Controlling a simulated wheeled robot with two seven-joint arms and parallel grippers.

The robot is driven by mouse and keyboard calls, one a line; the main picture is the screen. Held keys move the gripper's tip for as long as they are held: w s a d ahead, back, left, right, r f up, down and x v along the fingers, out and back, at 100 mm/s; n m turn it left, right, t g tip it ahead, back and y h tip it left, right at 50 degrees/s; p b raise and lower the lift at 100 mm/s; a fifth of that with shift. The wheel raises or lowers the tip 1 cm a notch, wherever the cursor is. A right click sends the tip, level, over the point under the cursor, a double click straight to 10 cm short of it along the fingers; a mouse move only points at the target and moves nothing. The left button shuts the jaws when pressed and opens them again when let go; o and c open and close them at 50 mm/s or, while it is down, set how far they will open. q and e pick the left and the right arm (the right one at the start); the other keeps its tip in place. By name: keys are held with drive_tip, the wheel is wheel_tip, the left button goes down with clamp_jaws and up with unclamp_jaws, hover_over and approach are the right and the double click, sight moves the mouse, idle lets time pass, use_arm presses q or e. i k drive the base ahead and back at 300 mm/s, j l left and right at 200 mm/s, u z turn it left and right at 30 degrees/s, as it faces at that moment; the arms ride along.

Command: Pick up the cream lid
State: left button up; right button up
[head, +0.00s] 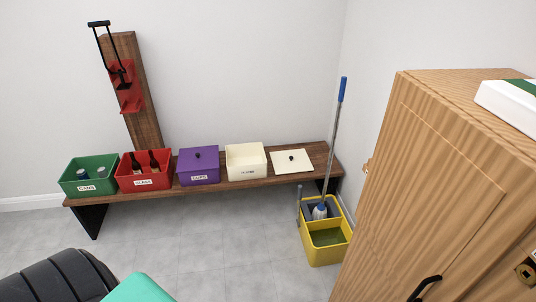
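The cream lid (281,163) lies flat on the right part of a wooden bench (213,193).
Left along the bench stand a lidded purple box (199,179), a red box (145,183) with bottles and a green box (90,189) with cans. A yellow mop bucket (323,255) stands by the bench's right end. A wooden cabinet (440,170) fills the right. Grey floor lies in front.

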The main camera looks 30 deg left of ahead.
sight(297, 160)
drive_tip(key=u, duration=0.9)
